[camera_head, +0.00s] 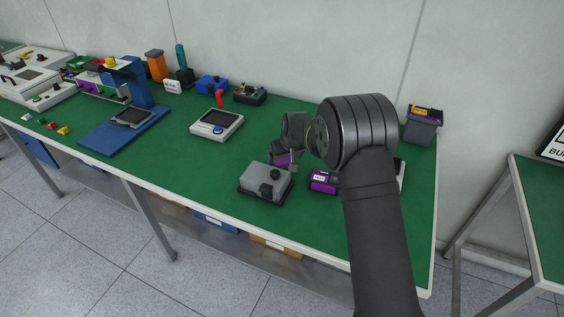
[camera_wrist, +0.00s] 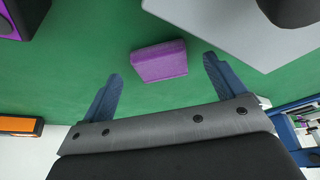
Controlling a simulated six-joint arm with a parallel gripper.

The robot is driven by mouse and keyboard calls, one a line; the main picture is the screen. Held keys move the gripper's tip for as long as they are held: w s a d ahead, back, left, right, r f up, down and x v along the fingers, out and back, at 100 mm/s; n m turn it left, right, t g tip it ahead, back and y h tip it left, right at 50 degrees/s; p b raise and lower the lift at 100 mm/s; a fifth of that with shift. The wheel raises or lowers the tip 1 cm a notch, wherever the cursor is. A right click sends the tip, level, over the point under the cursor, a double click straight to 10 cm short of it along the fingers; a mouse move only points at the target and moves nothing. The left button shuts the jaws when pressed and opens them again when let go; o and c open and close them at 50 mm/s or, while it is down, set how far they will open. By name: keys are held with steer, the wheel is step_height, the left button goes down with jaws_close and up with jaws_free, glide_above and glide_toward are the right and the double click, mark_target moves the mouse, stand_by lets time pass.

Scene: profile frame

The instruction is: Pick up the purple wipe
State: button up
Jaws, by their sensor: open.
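The purple wipe (camera_wrist: 159,62) is a small, thick purple block lying on the green bench top in the wrist view. It shows in the head view as a purple patch (camera_head: 279,160), partly hidden by my gripper (camera_head: 292,160). In the wrist view my gripper (camera_wrist: 162,72) is open, with one blue-grey finger toward each side of the wipe. The wipe appears slightly beyond the fingertips, a little turned, with green showing between it and each finger. I cannot tell the exact height of the fingers above the bench.
A grey box with a black knob (camera_head: 266,182) stands close beside the wipe. A purple-and-black labelled box (camera_head: 323,182) is to the right. A white device with a screen (camera_head: 216,123) is farther left. A dark bin (camera_head: 422,128) stands at the back right.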

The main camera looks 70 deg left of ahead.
steer(key=shift+x, duration=1.2)
steer(key=c, duration=1.1)
steer(key=shift+r, duration=0.55)
step_height(320, 180, up, 3)
steer(key=shift+f, duration=0.15)
steer(key=w+d+r, duration=0.2)
steer(key=w, duration=0.1)
steer(key=w+d+r, duration=0.2)
steer(key=w+d, duration=0.1)
steer(key=w+d+r, duration=0.2)
steer(key=r, duration=0.1)
steer(key=shift+w+d+r, duration=0.1)
steer(key=shift+w+d, duration=0.2)
steer(key=shift+w, duration=0.1)
steer(key=shift+o, duration=0.5)
